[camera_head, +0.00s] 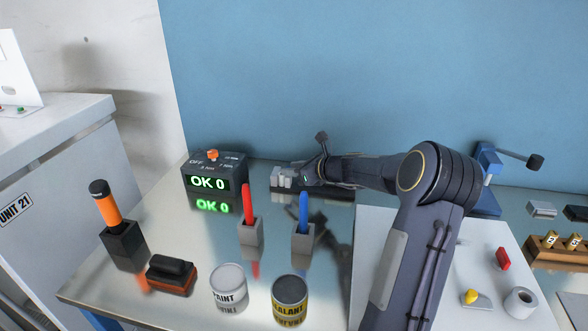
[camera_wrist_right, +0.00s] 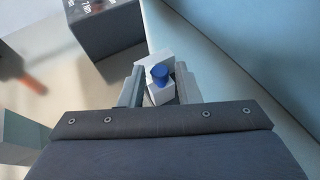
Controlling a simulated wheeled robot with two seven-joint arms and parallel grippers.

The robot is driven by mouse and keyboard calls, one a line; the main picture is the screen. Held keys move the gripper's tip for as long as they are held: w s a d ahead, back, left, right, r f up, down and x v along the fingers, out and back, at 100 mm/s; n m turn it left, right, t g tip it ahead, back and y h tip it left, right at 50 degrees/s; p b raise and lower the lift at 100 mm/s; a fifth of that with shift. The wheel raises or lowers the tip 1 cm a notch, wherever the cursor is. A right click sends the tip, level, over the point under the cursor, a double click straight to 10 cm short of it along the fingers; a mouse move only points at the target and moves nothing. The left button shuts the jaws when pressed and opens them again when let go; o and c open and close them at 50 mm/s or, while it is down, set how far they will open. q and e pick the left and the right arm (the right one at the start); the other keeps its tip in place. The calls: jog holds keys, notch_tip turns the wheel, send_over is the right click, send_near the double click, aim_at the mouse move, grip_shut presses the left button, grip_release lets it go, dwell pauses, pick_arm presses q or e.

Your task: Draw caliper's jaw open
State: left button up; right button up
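The caliper (camera_head: 335,192) appears to be the long dark-based fixture with light grey blocks at the back of the table, partly hidden behind my right gripper. My right gripper (camera_head: 288,178) is at its left end. In the right wrist view, a white block (camera_wrist_right: 161,96) with a blue knob (camera_wrist_right: 160,74) lies between the two fingers of the right gripper (camera_wrist_right: 161,72). The fingers look apart, with the block tilted between them; a firm hold does not show. The caliper's beam and the jaw gap are not clearly visible. My left gripper is not in view.
A control box (camera_head: 213,180) reading "OK 0" stands left of the caliper. Red (camera_head: 248,204) and blue (camera_head: 303,212) pens stand in holders in front. Two cans, a black-orange block (camera_head: 171,275) and an orange-handled tool (camera_head: 106,212) occupy the left table.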

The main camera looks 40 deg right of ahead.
grip_shut()
jog(key=shift+s+d, duration=1.25)
jog(key=shift+s, duration=0.25)
jog(key=shift+o, duration=1.4)
grip_release()
jog(key=shift+s, duration=0.1)
jog(key=shift+s, duration=0.1)
jog(key=v, duration=0.7)
jog(key=shift+s+r+b, duration=0.2)
jog(key=shift+s+b, duration=0.05)
jog(key=shift+b, duration=0.05)
jog(key=shift+d, duration=0.1)
